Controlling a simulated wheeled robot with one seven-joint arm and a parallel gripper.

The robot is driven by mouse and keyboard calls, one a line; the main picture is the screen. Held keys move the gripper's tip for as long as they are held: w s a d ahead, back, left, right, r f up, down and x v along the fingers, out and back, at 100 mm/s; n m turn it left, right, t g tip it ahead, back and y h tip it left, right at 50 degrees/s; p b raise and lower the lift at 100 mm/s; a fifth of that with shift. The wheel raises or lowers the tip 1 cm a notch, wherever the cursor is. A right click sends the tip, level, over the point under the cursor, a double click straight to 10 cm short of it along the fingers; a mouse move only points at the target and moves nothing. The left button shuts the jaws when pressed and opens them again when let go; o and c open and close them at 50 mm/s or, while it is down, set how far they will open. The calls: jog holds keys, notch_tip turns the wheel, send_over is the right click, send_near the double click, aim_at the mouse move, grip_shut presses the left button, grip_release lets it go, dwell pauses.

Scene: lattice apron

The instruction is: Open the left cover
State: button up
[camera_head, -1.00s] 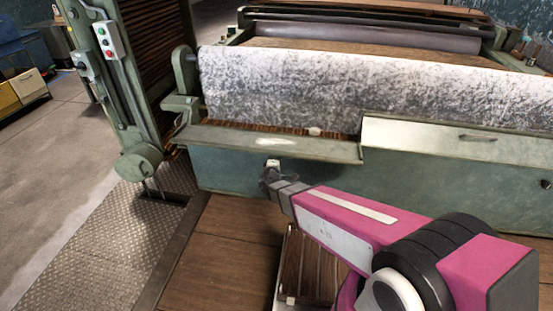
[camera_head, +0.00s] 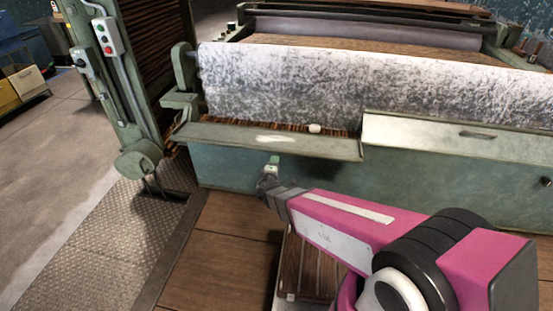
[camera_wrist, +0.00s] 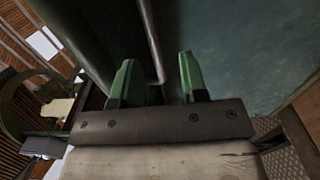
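The left cover (camera_head: 225,135) is a flat grey-green panel along the machine's front. It juts forward like a shelf, with brown slats showing in a gap behind it. My gripper (camera_head: 271,164) is just below the cover's front edge, before the green front wall. In the wrist view my gripper (camera_wrist: 157,75) is open, its two green fingertips apart. A thin bent metal rod (camera_wrist: 150,40) reaches down between them; I cannot tell whether it touches a finger. The rod is not clear in the head view.
The right cover (camera_head: 430,132), with a dark handle, lies flat beside the left one. A speckled white sheet (camera_head: 350,90) spans the machine behind. A small white object (camera_head: 314,128) lies at the slatted gap. A green post with buttons (camera_head: 115,90) stands left. Wooden flooring (camera_head: 230,235) is in front.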

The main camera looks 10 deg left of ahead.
jog(key=s, duration=0.5)
jog(key=shift+s+f, duration=0.1)
dwell(0.4)
